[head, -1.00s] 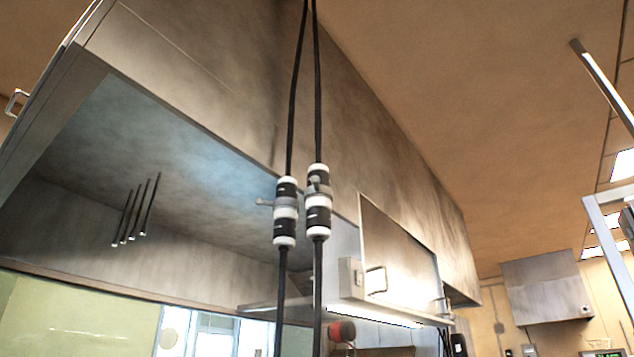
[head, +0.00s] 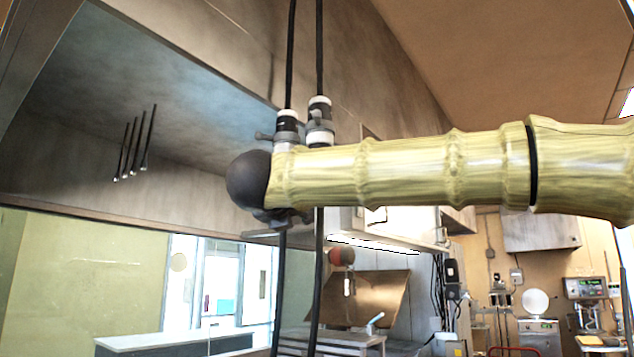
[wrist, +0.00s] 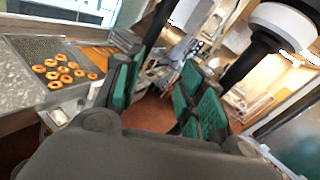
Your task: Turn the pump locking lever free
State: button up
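Two black hoses hang side by side in the head view, each with a black and white coupling, the left one (head: 287,121) and the right one (head: 320,110). A small grey lever (head: 264,136) sticks out to the left of the left coupling. My arm crosses in front and hides the couplings' lower parts. My gripper shows only in part below the dark wrist in the head view. In the wrist view my gripper (wrist: 158,88) is open, its green-padded fingers apart with nothing held. A white and black coupling (wrist: 284,24) is beyond the right finger. No lever is clear there.
A metal hood (head: 215,75) rises behind the hoses, with several thin rods (head: 135,145) hanging inside. A red round object (head: 341,256) hangs right of the hoses.

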aim_at(317, 111)
jog(key=s+d+r+m+p, duration=0.1)
jog(key=s+d+r+m, duration=0.15)
jog(key=s+r, duration=0.65)
jog(key=s+d+r+m, duration=0.2)
jog(key=s+r+m, duration=0.2)
jog(key=s+r, duration=0.55)
jog(key=shift+n+y, duration=0.25)
jog(key=shift+y, duration=0.05)
jog(key=w+p, duration=0.1)
jog(key=w, duration=0.2)
jog(key=w+p, duration=0.2)
jog(key=w, duration=0.2)
jog(key=w+d+r+p, duration=0.1)
jog(key=w+p, duration=0.1)
jog(key=w, duration=0.2)
jog(key=shift+d, duration=0.1)
jog(key=shift+w+p, duration=0.4)
jog(key=shift+w, duration=0.25)
jog(key=shift+f, duration=0.1)
grip_shut()
